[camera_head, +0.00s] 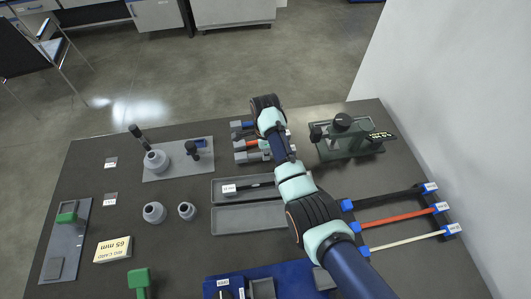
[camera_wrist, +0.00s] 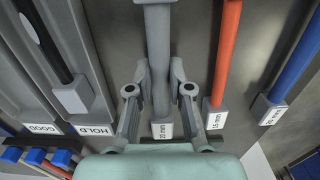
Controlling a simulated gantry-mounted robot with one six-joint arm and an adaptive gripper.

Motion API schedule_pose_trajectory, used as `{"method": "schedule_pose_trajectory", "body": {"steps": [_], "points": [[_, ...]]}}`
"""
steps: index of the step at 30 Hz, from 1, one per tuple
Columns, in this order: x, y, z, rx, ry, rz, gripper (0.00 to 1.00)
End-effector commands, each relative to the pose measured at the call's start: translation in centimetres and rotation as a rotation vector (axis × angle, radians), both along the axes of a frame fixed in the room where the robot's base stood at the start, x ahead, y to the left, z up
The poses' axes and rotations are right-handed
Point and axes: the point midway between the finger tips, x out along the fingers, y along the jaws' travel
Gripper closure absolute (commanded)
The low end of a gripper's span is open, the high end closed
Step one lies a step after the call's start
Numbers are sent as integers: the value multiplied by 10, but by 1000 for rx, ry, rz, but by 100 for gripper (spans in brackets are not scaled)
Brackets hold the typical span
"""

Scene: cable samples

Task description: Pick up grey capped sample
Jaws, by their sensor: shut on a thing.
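The grey capped sample (camera_wrist: 160,50) is a light grey cable with a wider cap at the top and a white length label at its lower end, in the middle of the wrist view. My gripper (camera_wrist: 160,72) is shut on it, one finger on each side of the grey shaft. I cannot tell if the sample is clear of the surface. In the head view the grey sample (camera_head: 252,156) shows only partly beside my arm, and my gripper's fingers are hidden there.
A red sample (camera_wrist: 226,50) and a blue sample (camera_wrist: 294,70) lie to the right in the wrist view. To the left are trays labelled GOOD and HOLD, with a black cable (camera_wrist: 45,40) in one. A dark-topped device (camera_head: 345,137) stands right of my arm.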

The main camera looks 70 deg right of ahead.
Motion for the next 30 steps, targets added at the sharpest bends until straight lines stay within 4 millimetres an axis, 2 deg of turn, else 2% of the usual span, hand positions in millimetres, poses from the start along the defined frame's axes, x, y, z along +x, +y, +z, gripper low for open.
{"method": "schedule_pose_trajectory", "body": {"steps": [5,9,15,21,27,30], "points": [[1,-1,50,-5,-4,0,100],[1,-1,102,-5,-5,0,100],[0,0,168,-2,-1,0,100],[0,0,187,0,0,0,100],[1,1,187,-1,-1,7,100],[11,9,186,-1,-1,66,100]]}}
